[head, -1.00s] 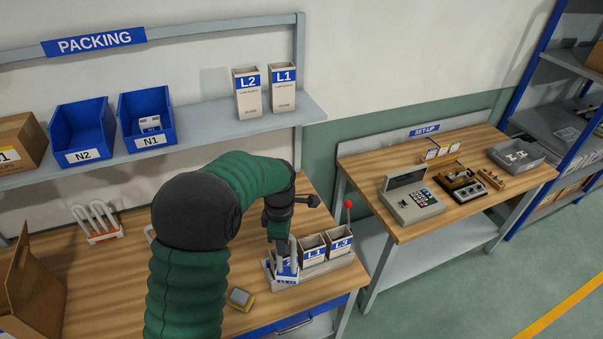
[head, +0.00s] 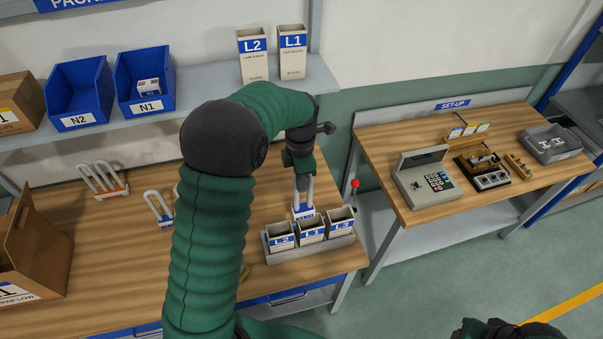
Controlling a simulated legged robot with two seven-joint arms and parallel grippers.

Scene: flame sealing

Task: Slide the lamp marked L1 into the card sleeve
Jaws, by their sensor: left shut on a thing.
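My left gripper (head: 301,177) is shut on a lamp (head: 303,212), with pale upright tubes and a blue-marked base hanging downward. The mark on the lamp is too small to read. The lamp is upright, just above or behind the middle card sleeve, marked L1 (head: 312,233); I cannot tell whether its base is inside the mouth. The L1 sleeve stands in a grey rack (head: 315,253) between sleeves L2 (head: 281,241) and L3 (head: 341,222). A dark part of my right arm shows at the bottom right edge; its gripper fingers do not show.
Other U-shaped lamps (head: 160,207) stand on the bench at left, beside an open carton (head: 30,255). Tall L2 (head: 253,65) and L1 (head: 292,62) cartons stand on the shelf. A red-knobbed lever (head: 355,184) rises right of the rack. The set-up table (head: 420,212) is further right.

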